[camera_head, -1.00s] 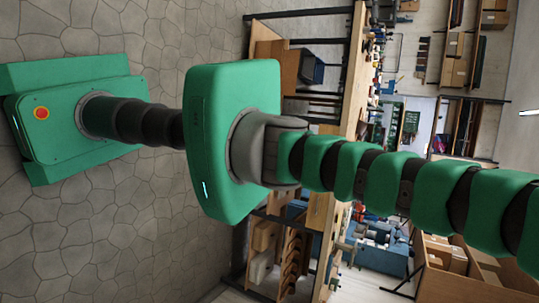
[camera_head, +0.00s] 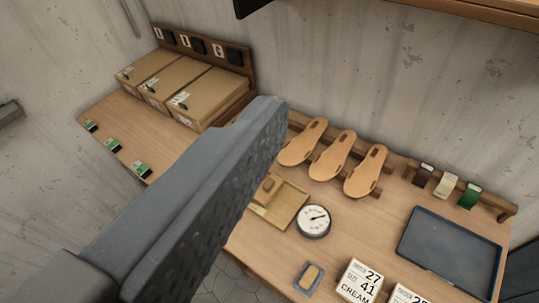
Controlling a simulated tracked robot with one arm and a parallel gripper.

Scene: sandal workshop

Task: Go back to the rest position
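My gripper (camera_head: 258,125) reaches from the lower left of the camera view toward the middle. One big grey finger with a dotted, textured side face shows. A second finger cannot be made out, so its opening is unclear, and nothing is seen held. The gripper hangs over a wooden workbench (camera_head: 290,255) and hides part of it. No marker of a rest position shows.
Three tan soles (camera_head: 333,157) lean on a wooden rack at the wall. Three cardboard boxes (camera_head: 176,84) stand at the back left. A round dial (camera_head: 313,221), a wooden tray (camera_head: 290,208), number cards (camera_head: 361,281) and a dark tray (camera_head: 450,252) are on the bench.

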